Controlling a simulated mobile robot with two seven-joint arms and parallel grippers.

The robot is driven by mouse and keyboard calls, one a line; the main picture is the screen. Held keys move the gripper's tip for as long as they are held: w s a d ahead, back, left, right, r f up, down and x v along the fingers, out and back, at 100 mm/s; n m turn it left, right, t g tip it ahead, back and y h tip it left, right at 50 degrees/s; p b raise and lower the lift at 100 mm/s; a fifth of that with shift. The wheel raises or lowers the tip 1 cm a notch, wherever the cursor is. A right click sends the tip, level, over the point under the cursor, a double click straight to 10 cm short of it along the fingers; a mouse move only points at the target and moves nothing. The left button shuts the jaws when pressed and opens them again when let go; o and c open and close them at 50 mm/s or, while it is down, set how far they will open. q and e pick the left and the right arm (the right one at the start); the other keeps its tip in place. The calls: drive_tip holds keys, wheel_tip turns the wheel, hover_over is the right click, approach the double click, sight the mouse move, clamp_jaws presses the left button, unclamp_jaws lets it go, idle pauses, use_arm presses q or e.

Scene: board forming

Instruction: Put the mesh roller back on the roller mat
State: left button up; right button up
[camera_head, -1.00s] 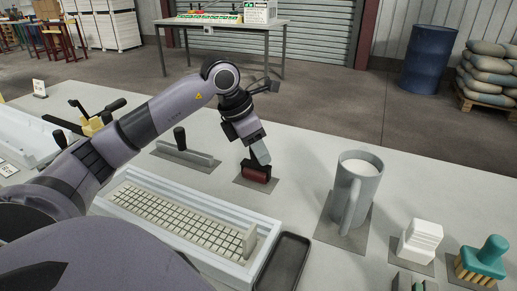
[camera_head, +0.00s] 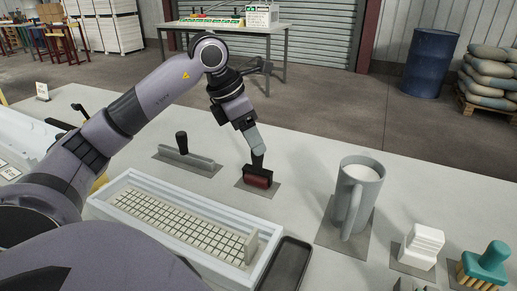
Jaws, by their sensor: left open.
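The mesh roller (camera_head: 257,179), dark red with a black frame and an upright black handle, rests on the small grey roller mat (camera_head: 243,187) in the middle of the table. My left gripper (camera_head: 256,150) is open just above the roller, at the top of its handle. From this angle I cannot tell whether the fingers still touch the handle. My right gripper is not in view.
A white tray with a tiled grid (camera_head: 178,217) lies in front. A black tray (camera_head: 284,264) is beside it. A trowel-like tool (camera_head: 187,159) lies left of the roller. A grey jug (camera_head: 357,196) stands to the right, with a white block (camera_head: 422,243) and a teal brush (camera_head: 488,262) beyond.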

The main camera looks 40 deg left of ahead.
use_arm(q)
drive_tip(key=v, duration=0.6)
drive_tip(key=shift+r+p, duration=0.25)
drive_tip(key=shift+p, duration=0.05)
drive_tip(key=shift+s, duration=0.2)
